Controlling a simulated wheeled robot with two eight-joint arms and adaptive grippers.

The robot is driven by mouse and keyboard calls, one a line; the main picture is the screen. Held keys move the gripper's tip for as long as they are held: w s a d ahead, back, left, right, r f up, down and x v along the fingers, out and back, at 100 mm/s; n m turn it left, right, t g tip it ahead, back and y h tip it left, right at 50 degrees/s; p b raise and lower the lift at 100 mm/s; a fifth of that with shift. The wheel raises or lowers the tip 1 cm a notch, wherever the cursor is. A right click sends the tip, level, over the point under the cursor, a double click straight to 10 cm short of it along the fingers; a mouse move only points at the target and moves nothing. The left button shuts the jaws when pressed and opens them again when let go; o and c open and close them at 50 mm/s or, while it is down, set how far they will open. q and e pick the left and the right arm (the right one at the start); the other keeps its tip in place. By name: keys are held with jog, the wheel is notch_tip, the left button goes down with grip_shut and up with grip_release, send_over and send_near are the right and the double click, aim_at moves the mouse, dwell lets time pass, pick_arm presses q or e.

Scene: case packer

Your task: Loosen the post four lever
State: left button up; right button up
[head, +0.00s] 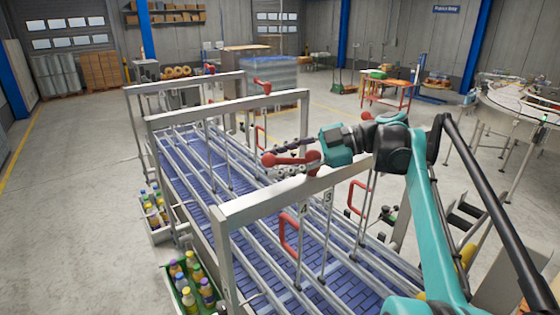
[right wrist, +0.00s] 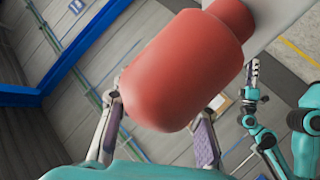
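A red lever (head: 285,160) sits on top of the near crossbar (head: 290,197), above the post labelled 4 (head: 303,212). A post labelled 3 (head: 328,200) hangs beside it. My right gripper (head: 296,156) reaches in from the right at the lever. In the right wrist view the lever's thick rounded red end (right wrist: 180,75) fills the middle. The two fingers of my right gripper (right wrist: 160,118) stand apart on either side of it; firm contact is not clear. My left gripper (right wrist: 252,75) shows small in that view, its opening unclear, and is outside the head view.
Another red lever (head: 262,83) sits on the farther crossbar (head: 225,108). Red loop handles (head: 289,236) stick out by the posts. Metal rails run over the blue conveyor (head: 195,165). A green crate of bottles (head: 182,297) stands at the lower left.

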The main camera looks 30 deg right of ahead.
jog(key=v, duration=1.2)
dwell(0.5)
